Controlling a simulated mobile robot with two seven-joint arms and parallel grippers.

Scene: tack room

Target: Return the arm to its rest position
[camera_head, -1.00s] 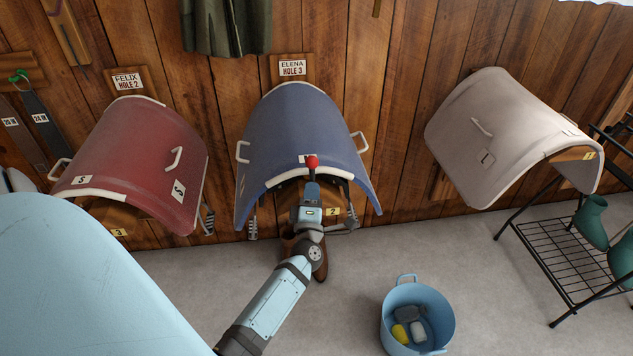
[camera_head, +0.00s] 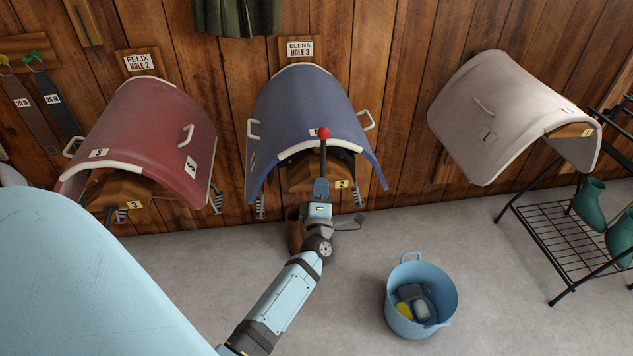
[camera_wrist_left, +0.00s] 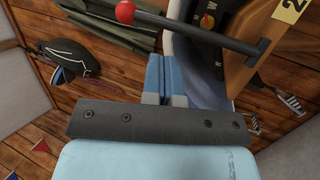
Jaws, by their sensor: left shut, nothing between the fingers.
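My left gripper (camera_head: 320,186) is shut and empty, in front of and below the blue saddle cover (camera_head: 305,105) on the wall rack marked 2. In the left wrist view its two blue fingers (camera_wrist_left: 166,75) are pressed together. A dark lever with a red knob (camera_head: 323,133) stands up at the front of that rack. In the left wrist view the red knob (camera_wrist_left: 125,12) and its rod pass beyond the fingers, and nothing is between them. My left arm reaches up from the bottom of the head view. My right gripper is out of view.
A red saddle cover (camera_head: 150,125) hangs at the left, a pale one (camera_head: 500,110) at the right. A blue tub (camera_head: 441,310) with several items stands on the floor. A black rack (camera_head: 555,235) with green boots (camera_head: 588,198) is at the right.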

